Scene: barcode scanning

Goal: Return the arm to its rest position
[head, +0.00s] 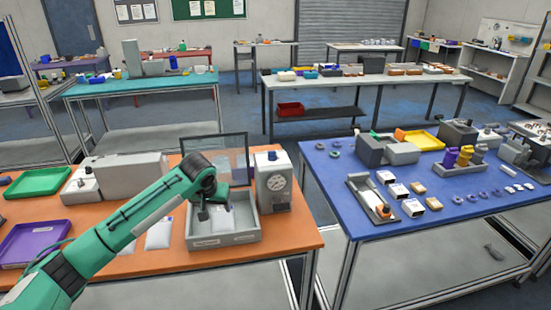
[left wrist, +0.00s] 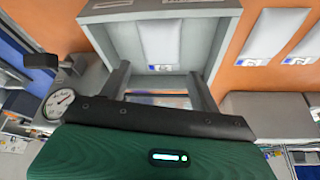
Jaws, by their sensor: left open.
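My left arm reaches in from the left over the orange table (head: 135,262) in the head view. My left gripper (head: 211,205) is open and empty above a grey bin (head: 225,240). My right gripper is not in view.
More white pouches (head: 159,232) lie left of the bin. Green (head: 38,182) and purple (head: 35,242) trays sit far left. A crowded blue table (head: 385,235) stands right, across a gap.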

